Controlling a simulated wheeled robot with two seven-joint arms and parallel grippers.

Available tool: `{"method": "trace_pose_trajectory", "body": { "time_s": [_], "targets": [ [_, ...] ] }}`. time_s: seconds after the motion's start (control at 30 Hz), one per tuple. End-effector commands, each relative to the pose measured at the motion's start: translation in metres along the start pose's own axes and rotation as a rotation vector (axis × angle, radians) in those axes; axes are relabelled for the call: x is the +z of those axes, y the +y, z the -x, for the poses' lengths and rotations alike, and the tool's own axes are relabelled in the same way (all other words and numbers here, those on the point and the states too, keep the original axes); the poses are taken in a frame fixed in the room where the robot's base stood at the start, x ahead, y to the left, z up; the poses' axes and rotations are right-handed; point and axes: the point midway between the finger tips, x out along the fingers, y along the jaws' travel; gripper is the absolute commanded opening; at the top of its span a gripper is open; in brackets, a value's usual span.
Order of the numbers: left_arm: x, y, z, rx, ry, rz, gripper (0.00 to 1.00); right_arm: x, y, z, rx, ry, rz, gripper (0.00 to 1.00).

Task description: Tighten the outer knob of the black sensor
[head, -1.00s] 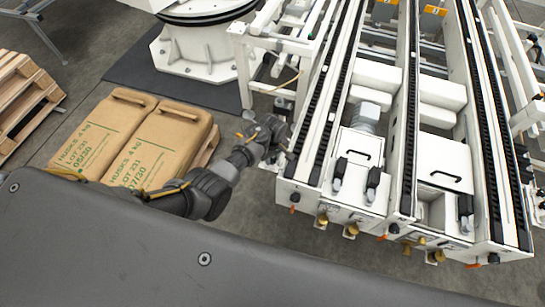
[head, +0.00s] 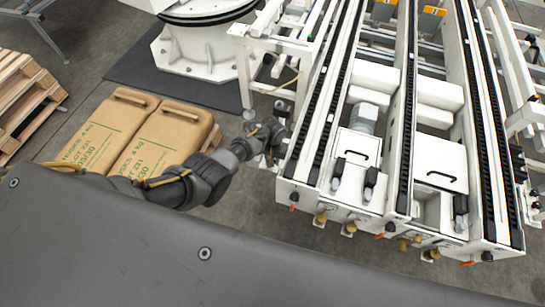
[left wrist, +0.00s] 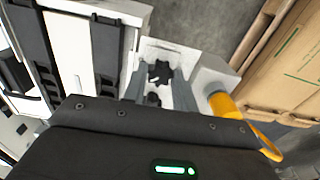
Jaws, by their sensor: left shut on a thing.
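In the left wrist view, my left gripper (left wrist: 160,75) has its two grey fingers closed around a small black knob (left wrist: 160,71) in front of a white bracket (left wrist: 168,50). A second small dark part (left wrist: 152,99) shows lower down between the fingers. I cannot make out the black sensor's body or which of its knobs this is. In the head view, my left gripper (head: 272,135) is at the left side of the white conveyor frame, and the knob is hidden there by the wrist. My right gripper is not in view.
The white conveyor (head: 318,150) with black chain rails stands right of my left gripper. Brown sacks (head: 150,132) lie left of it, partly behind my arm. A wooden pallet stack (head: 25,100) is at the far left. Grey floor shows between sacks and conveyor.

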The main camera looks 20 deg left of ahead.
Motion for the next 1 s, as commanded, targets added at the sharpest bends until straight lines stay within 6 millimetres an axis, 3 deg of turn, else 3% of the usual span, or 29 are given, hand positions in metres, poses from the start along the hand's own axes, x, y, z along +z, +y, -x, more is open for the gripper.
{"method": "trace_pose_trajectory", "body": {
  "time_s": [0.5,1.0],
  "targets": [
    [-0.0001,-0.0006,-0.0001,-0.001,0.0,-0.449,0.05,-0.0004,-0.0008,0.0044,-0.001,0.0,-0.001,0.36],
    [-0.0004,-0.0007,0.0,0.0,0.0,-0.646,0.05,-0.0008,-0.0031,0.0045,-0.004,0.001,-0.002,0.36]
  ]
}}
